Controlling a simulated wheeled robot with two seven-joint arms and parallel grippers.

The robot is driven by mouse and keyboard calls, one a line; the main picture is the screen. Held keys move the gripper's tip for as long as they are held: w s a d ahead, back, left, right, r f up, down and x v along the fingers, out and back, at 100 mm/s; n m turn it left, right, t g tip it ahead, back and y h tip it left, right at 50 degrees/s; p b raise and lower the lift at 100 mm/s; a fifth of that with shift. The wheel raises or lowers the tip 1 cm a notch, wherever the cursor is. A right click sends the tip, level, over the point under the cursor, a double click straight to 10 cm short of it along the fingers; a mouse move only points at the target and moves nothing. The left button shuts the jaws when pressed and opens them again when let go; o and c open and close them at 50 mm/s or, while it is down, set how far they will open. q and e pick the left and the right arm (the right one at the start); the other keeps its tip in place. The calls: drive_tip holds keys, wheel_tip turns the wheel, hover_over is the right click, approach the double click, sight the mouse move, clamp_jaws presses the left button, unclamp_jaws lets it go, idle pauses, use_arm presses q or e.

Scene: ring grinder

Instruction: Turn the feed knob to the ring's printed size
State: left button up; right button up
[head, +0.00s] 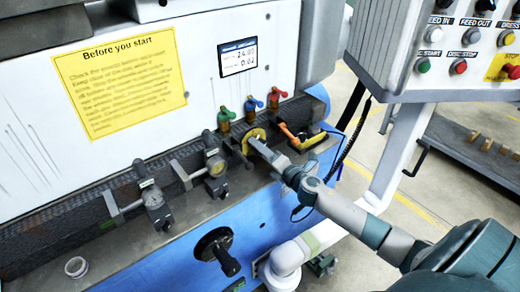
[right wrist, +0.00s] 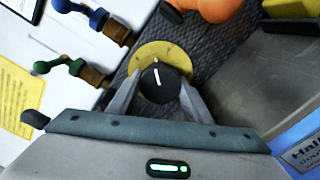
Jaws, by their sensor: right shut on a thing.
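The feed knob (right wrist: 160,83) is a black round knob with a white pointer line. It sits on a yellow disc (right wrist: 150,57) on the machine's dark front strip. My right gripper (right wrist: 158,92) is shut on the knob, one finger on each side of it. In the head view, my right gripper (head: 260,146) reaches the yellow disc (head: 246,136) from the lower right and hides most of the knob. A small pale ring (head: 76,267) lies on the ledge at the lower left; no print on it is readable. My left gripper is not in view.
A small display (head: 237,57) shows what looks like 24.00 and 0.02. Coloured valves (head: 250,104) stand above the knob, an orange-handled tool (head: 300,140) is right of it. Dial gauges (head: 215,165) are left, a black handwheel (head: 217,248) below. A control panel (head: 440,50) hangs upper right.

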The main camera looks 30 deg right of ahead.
drive_tip(key=shift+m, duration=0.4)
drive_tip(key=o, duration=1.1)
drive_tip(key=shift+c, duration=0.2)
drive_tip(key=shift+s, duration=0.1)
drive_tip(key=s+d+b, duration=0.1)
drive_tip(key=s+b, duration=0.3)
drive_tip(key=s, duration=1.3)
drive_tip(key=shift+d+b, duration=0.2)
drive_tip(key=shift+b, duration=0.2)
drive_tip(key=shift+s+f, duration=0.1)
